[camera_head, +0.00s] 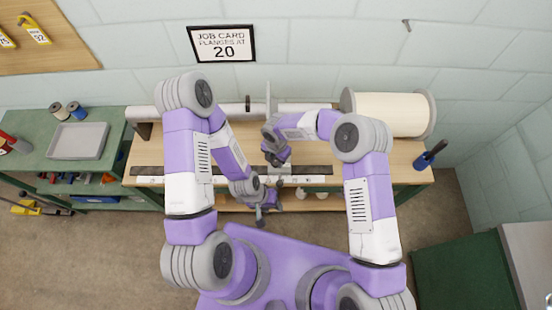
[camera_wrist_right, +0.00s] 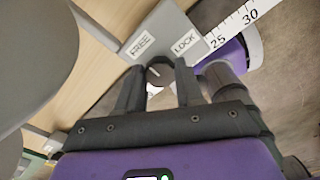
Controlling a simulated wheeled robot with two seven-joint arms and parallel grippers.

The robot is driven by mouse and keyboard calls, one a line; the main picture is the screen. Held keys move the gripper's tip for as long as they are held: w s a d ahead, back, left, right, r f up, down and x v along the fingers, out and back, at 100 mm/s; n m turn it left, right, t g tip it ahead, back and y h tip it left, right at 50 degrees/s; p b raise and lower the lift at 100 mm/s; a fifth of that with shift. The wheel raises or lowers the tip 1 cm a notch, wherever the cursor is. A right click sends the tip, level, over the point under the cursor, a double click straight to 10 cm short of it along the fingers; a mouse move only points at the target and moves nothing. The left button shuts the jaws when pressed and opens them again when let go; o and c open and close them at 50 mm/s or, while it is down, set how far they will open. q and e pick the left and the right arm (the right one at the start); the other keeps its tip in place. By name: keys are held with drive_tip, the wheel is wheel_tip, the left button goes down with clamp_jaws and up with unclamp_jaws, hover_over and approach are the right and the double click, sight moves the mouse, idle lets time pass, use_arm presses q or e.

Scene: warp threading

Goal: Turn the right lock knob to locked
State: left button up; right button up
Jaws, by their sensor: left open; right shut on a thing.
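The right lock knob (camera_wrist_right: 160,74) is a dark round knob on a grey plate (camera_wrist_right: 165,27) with a FREE label (camera_wrist_right: 145,42) and a LOCK label (camera_wrist_right: 185,43). My right gripper (camera_wrist_right: 160,80) is shut on the knob, one finger at each side. Which label the knob points to cannot be told, as the fingers cover part of it. In the head view my right gripper (camera_head: 275,158) is over the bench, and the knob is hidden there. My left gripper (camera_head: 265,208) is open and empty at the bench's front edge, lower in the picture.
A ruler (camera_head: 232,179) runs along the bench front. A grey flange disc (camera_head: 268,97) stands on the horizontal bar (camera_head: 300,107), with a large white roll (camera_head: 390,113) at right. A job card (camera_head: 222,44) on the wall reads flanges at 20. A grey tray (camera_head: 78,140) sits at left.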

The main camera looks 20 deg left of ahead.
drive_tip(key=m+b, duration=0.3)
drive_tip(key=shift+f, duration=0.1)
drive_tip(key=m+b, duration=0.3)
drive_tip(key=m, duration=0.2)
drive_tip(key=shift+b, duration=0.3)
drive_tip(key=m+b, duration=0.2)
drive_tip(key=m, duration=0.3)
drive_tip(key=shift+s+d+b, duration=0.1)
drive_tip(key=shift+b, duration=0.3)
drive_tip(key=shift+m+b, duration=0.75)
drive_tip(key=shift+m, duration=1.65)
drive_tip(key=o, duration=1)
drive_tip(key=shift+o, duration=0.2)
